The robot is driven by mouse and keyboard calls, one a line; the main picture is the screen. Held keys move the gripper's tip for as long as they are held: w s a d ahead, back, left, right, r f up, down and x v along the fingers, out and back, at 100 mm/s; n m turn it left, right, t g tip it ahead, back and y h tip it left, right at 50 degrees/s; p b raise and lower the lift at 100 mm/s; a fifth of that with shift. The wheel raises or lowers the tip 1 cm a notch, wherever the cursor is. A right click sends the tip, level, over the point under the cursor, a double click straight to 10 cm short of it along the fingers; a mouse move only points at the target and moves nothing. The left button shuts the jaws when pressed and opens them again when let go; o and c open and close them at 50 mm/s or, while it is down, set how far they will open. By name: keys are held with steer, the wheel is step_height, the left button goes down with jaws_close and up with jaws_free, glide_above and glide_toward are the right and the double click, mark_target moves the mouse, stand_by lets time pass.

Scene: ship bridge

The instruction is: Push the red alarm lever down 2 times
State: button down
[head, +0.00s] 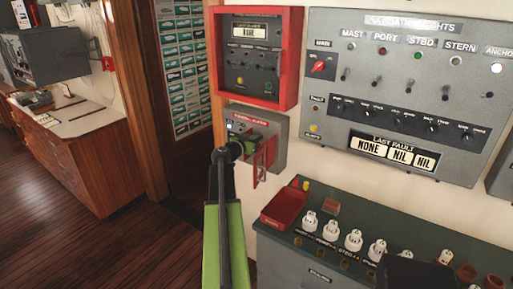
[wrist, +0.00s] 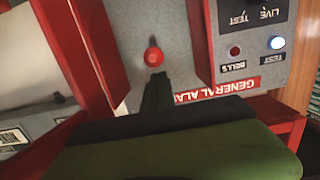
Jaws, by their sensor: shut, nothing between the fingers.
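The grey alarm box (head: 282,125) hangs on the wall below a red-framed panel. Red guard-like parts (head: 262,158) stand out from its front. In the wrist view the box's grey face (wrist: 195,25) appears upside down, with a "GENERAL ALARM" label (wrist: 217,95). A round red knob (wrist: 153,57), seemingly the end of the alarm lever, shows between red side pieces. My gripper (head: 250,147) is at the box's front, shut and empty. Its dark fingertips (wrist: 157,88) appear just below the knob in the wrist view; I cannot tell whether they touch it. The lever's shaft is hidden.
The red-framed panel (head: 297,55) is just above the alarm box, and a large grey lights panel (head: 335,135) is to its right. A console (head: 290,245) with white knobs and a red tray (head: 284,208) juts out below right. Open floor (head: 60,235) lies left.

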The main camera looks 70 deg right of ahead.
steer(key=shift+f+b, duration=2.05)
steer(key=shift+f, duration=0.25)
steer(key=shift+r+p, duration=2.2)
steer(key=shift+r, duration=0.15)
steer(key=f+v, duration=0.1)
steer(key=v, duration=0.8)
steer(key=shift+r+p, duration=0.4)
